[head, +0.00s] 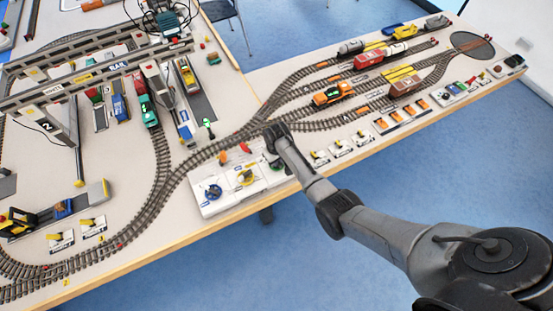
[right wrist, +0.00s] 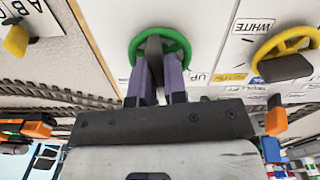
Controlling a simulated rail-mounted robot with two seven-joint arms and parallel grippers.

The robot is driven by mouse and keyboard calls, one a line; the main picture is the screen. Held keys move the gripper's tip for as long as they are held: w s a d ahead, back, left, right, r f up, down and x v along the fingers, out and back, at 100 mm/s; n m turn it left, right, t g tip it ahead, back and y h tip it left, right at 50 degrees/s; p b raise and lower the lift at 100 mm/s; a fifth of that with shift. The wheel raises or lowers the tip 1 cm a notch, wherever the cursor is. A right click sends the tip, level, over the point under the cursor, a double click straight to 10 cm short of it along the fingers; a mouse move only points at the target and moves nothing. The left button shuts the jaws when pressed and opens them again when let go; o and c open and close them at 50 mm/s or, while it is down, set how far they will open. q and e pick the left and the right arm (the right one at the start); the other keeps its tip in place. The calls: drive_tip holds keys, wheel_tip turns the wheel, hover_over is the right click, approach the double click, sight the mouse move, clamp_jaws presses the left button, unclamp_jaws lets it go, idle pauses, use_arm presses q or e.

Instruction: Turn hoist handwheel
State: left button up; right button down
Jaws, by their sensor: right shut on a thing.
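A green handwheel (right wrist: 180,40) sits on a white panel in the right wrist view, near the printed word UP. My right gripper (right wrist: 157,70) is shut on the grey middle part of this green handwheel, with its two purple-grey fingers one on each side. In the head view my right gripper (head: 274,137) reaches over the white control panel (head: 222,207) at the table's front, and the arm hides most of the green wheel. A yellow handwheel (head: 246,177) and a blue handwheel (head: 212,192) are on the same panel, left of it. My left gripper is not in view.
Model railway tracks (head: 160,165) curve close behind the panel. Small lever switches (head: 341,148) line the front edge to the right. Gantry cranes (head: 100,70) stand at the back left. An orange locomotive (head: 332,94) stands on the tracks. Free floor lies in front of the table.

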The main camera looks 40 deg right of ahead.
drive_tip(key=shift+r+p, duration=0.2)
drive_tip(key=shift+p, duration=0.25)
drive_tip(key=shift+r+m+p, duration=0.1)
drive_tip(key=shift+m+p, duration=1)
drive_tip(key=shift+m, duration=0.1)
drive_tip(key=m, duration=0.1)
drive_tip(key=m+p, duration=0.1)
drive_tip(key=shift+f+m, duration=0.25)
drive_tip(key=shift+m, duration=0.05)
drive_tip(key=c, duration=1.2)
unclamp_jaws()
drive_tip(key=shift+o, duration=0.2)
drive_tip(key=shift+r, duration=0.1)
